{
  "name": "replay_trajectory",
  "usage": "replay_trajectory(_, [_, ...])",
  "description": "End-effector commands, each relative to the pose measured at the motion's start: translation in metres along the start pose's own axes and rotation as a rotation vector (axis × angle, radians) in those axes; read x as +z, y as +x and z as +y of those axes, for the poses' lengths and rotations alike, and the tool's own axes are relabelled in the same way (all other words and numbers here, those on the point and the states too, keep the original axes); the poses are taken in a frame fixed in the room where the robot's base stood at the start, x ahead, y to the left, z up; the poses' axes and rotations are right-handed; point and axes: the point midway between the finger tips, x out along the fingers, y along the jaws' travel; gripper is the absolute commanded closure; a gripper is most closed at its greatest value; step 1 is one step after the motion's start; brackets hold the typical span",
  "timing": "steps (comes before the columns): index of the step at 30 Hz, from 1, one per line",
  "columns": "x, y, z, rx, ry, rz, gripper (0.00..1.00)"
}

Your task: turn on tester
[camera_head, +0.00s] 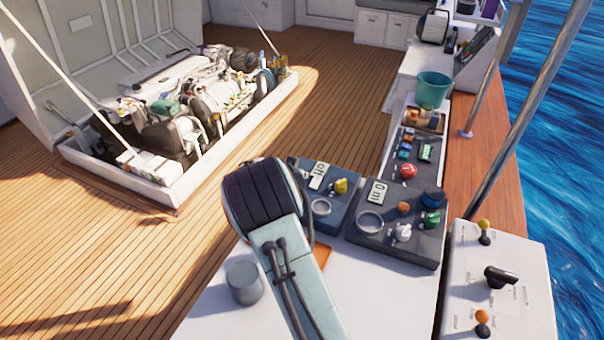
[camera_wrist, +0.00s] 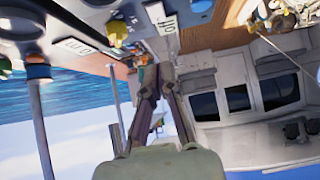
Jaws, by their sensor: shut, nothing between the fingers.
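A blue-grey panel box (camera_head: 350,216) with an "Off" label (camera_head: 320,175), a yellow knob (camera_head: 341,186) and a round dial sits on the white counter in the head view. No label reading "tester" is legible. In the wrist view, the "off" label (camera_wrist: 160,16) and yellow knob (camera_wrist: 117,31) show upside down near the top. My gripper (camera_wrist: 159,76) is shut and empty in the wrist view, pointing toward the area just below the "off" label. It appears apart from the knob. In the head view my arm hides the gripper.
A second dark panel (camera_head: 408,254) with a "0 m" label, green, orange and white knobs stands to the right. A white lever box (camera_head: 520,262) is at far right. A grey cup (camera_head: 244,283), green bucket (camera_head: 433,89) and open engine hatch (camera_head: 135,190) surround. Deck space is clear.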

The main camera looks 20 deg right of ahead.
Motion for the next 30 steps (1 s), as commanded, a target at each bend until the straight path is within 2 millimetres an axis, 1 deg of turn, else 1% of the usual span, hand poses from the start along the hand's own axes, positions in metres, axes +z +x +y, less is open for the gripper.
replay_trajectory(3, [-0.002, 0.001, 0.000, 0.000, -0.001, 0.013, 1.00])
replay_trajectory(8, [-0.012, 0.006, 0.000, -0.003, -0.003, 0.093, 1.00])
replay_trajectory(14, [-0.012, 0.006, 0.000, -0.003, -0.002, 0.091, 1.00])
replay_trajectory(17, [-0.013, 0.010, 0.000, -0.002, -0.001, 0.092, 1.00])
replay_trajectory(20, [-0.014, 0.021, 0.001, 0.000, -0.001, 0.092, 1.00])
replay_trajectory(23, [-0.015, 0.038, 0.002, 0.001, -0.002, 0.092, 1.00])
replay_trajectory(30, [-0.019, 0.091, 0.001, 0.001, -0.003, 0.091, 1.00])
